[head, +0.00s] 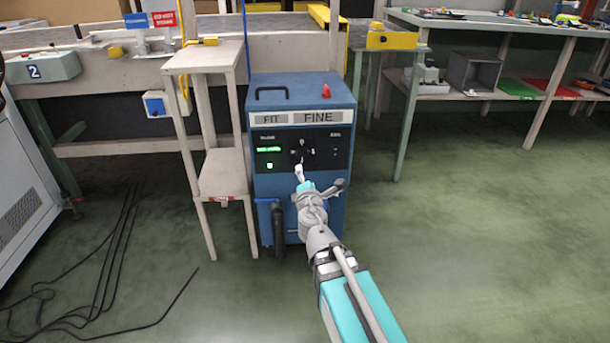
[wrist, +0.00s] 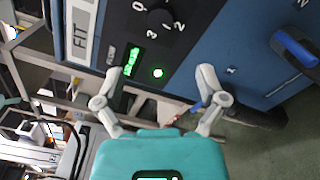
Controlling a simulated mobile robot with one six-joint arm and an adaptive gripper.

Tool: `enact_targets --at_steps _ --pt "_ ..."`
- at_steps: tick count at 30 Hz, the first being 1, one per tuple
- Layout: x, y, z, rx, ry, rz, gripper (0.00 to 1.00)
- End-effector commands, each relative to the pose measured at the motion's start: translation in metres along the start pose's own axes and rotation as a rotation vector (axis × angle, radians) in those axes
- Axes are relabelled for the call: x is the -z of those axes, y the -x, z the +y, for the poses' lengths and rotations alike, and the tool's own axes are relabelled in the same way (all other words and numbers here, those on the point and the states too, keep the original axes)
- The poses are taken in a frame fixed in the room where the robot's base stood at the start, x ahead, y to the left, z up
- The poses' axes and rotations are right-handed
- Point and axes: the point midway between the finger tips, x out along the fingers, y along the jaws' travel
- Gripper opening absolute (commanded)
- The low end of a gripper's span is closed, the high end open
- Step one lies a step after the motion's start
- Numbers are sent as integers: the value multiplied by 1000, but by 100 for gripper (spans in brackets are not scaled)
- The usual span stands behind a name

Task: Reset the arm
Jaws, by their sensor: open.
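My gripper (head: 318,186) is at the end of my teal arm, in front of a blue machine (head: 302,90) labelled FIT and FINE. In the wrist view my gripper (wrist: 158,93) has its two grey fingers spread wide with nothing between them. Past the fingers is the machine's black panel with a dial (wrist: 165,22), a lit green display (wrist: 131,62) and a round green light (wrist: 157,73). In the head view my gripper hides the lower part of the panel and some of the front. I cannot tell whether a finger touches the panel.
A wooden stand (head: 222,172) is close on the machine's left. A blue handle with a black hose (head: 278,225) is on the machine's lower front. Black cables (head: 95,280) lie on the floor at left. A workbench (head: 500,30) is at right; the green floor in front of it is clear.

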Motion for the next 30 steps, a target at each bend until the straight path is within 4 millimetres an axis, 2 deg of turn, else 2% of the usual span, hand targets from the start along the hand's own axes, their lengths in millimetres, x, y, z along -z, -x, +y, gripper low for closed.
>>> enact_targets --at_steps 8,14,17,23,27,30 --pt "0 0 0 0 0 0 90" --pt "-15 0 0 31 -58 -37 90" --pt "-32 1 -2 75 -138 -87 90" --pt "-82 9 -18 226 -393 -246 90" --pt "-114 24 -37 369 -605 -378 90" --pt "-129 38 -51 478 -752 -469 90"
